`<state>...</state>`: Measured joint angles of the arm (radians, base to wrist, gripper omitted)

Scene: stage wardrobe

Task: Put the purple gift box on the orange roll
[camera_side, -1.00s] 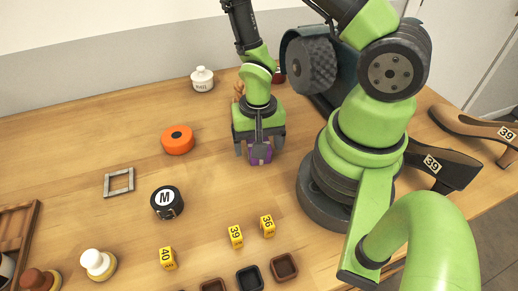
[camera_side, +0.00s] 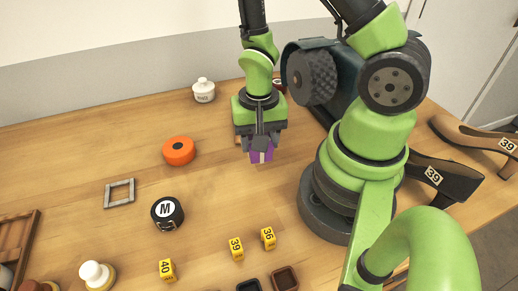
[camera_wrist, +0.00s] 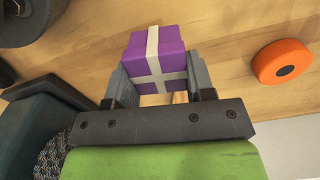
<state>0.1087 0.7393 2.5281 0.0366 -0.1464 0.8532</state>
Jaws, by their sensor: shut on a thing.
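The purple gift box (camera_wrist: 155,48) has a pale ribbon crossed over it. My gripper (camera_side: 261,148) is shut on it, one finger on each side, as the wrist view shows. In the side view the box (camera_side: 256,156) shows below the fingers, partly hidden by them. The orange roll (camera_side: 179,151) lies flat on the table to the left of my gripper, with a dark round centre. The roll also shows at the right in the wrist view (camera_wrist: 282,62). Nothing is on top of it.
A white lidded jar (camera_side: 204,91) stands behind the roll. A grey square frame (camera_side: 120,193) and a black tape measure (camera_side: 167,212) lie in front. Yellow number blocks (camera_side: 236,248) stand near the front. The table between box and roll is clear.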

